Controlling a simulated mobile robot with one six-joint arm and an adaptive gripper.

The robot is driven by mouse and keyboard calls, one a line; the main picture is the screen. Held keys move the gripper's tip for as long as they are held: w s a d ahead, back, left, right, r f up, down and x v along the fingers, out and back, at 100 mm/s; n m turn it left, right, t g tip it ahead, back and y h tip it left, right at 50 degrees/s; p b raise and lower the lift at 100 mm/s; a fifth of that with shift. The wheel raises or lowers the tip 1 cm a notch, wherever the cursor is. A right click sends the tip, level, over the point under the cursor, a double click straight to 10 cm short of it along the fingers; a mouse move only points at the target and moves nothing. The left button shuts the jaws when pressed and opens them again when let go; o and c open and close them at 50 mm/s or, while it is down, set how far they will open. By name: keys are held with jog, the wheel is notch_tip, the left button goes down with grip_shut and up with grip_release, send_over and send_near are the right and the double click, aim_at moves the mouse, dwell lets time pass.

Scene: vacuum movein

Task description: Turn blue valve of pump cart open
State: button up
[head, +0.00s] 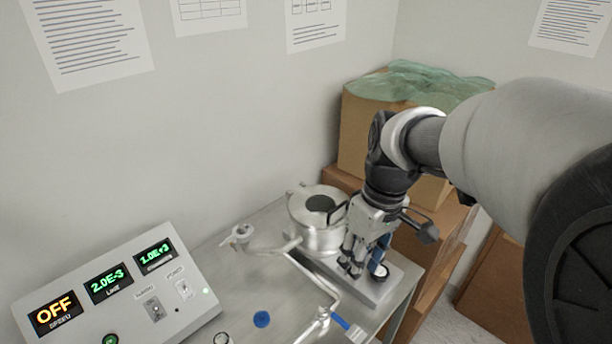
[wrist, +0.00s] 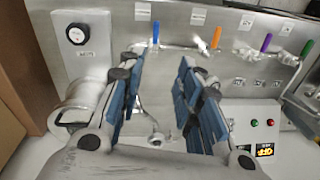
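The blue valve handle (head: 354,333) shows at the bottom edge of the head view, on a metal pipe fitting of the pump cart (head: 402,293). In the wrist view a blue handle (wrist: 156,32) stands on the labelled metal panel, beyond and between my fingertips. My gripper (head: 353,268) points down over the cart's right end, beside the metal pump cylinder (head: 316,240) and apart from the blue handle. In the wrist view my gripper (wrist: 158,62) is open, with blue-padded fingers and nothing between them. The fingers hide part of the panel.
A control box (head: 118,290) reading OFF stands at left. Orange (wrist: 216,38), purple (wrist: 266,42) and green (wrist: 307,48) handles line the panel beside the blue one. Cardboard boxes (head: 352,135) stand behind my arm.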

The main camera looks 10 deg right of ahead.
notch_tip(320, 180, down, 3)
jog(key=w+d+n+g, duration=0.1)
jog(key=w+n, duration=0.1)
jog(key=w, duration=0.1)
jog(key=b, duration=0.5)
send_near(341, 319)
jog(key=shift+y, duration=0.3)
jog(key=f, duration=0.8)
jog(key=shift+s+a, duration=0.35)
jog(key=shift+a, duration=0.05)
jog(key=shift+c, duration=0.6)
grip_shut()
